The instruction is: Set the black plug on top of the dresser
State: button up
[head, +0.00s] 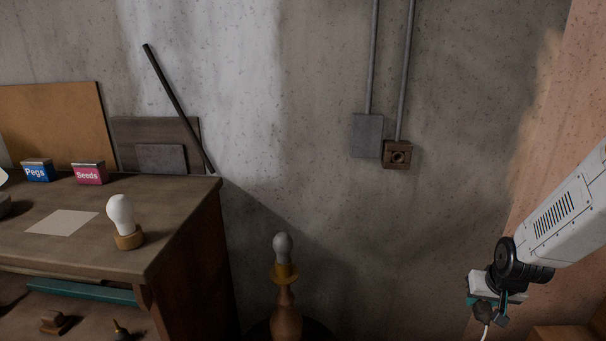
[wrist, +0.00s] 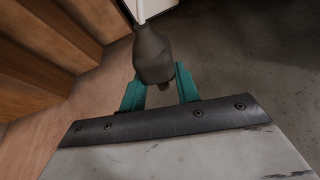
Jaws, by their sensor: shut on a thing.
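The black plug (wrist: 152,55) is between the two teal fingers of my gripper (wrist: 160,88) in the wrist view, with a white cord running from its far end. In the head view my gripper (head: 497,308) hangs at the lower right, and the plug and white cord (head: 486,331) show below it, small and partly hidden. A dark wooden unit with a flat top, which looks like the dresser (head: 175,215), stands at the left. My gripper is far to the right of it.
On the wooden top stand a bulb in a wooden base (head: 122,222), a Seeds box (head: 89,173), a Pegs box (head: 37,170) and a paper sheet (head: 62,222). Bare top shows around them. A bulb-topped stand (head: 286,318) rises between the unit and my gripper.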

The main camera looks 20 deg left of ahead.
aim_at(100, 231)
jog(key=z, duration=2.1)
jog(key=k, duration=2.75)
jog(key=u, duration=2.1)
